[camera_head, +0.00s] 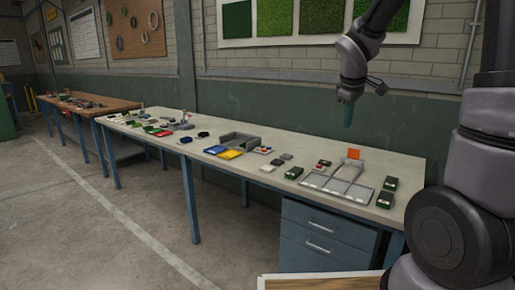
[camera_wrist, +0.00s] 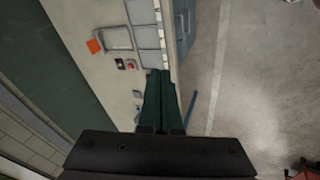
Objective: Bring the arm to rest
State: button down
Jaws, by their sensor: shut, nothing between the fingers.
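My gripper (camera_head: 348,114) hangs from my raised arm, pointing down above the right part of the long workbench (camera_head: 235,178). In the wrist view its two green fingers (camera_wrist: 162,100) lie close together, shut and empty. Clear air shows between the fingers and the bench top. Nothing touches the gripper in either view.
On the bench below are a grey divided tray (camera_head: 337,187), an orange card (camera_head: 354,154), several small dark green blocks, a grey bin (camera_head: 238,141), and blue and yellow trays (camera_head: 231,154). A drawer unit (camera_head: 325,240) stands underneath.

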jog(key=s+a+r+m+t+y, duration=0.1)
jog(key=s+r+m, duration=0.4)
jog(key=s, duration=0.6)
jog(key=s+a+r+m+t+y, duration=0.1)
jog(key=s+r+m, duration=0.4)
jog(key=s, duration=0.5)
jog(key=shift+s+a+r+m+y, duration=0.3)
jog(key=shift+s+a+m+y, duration=0.15)
jog(key=shift+m+y, duration=0.6)
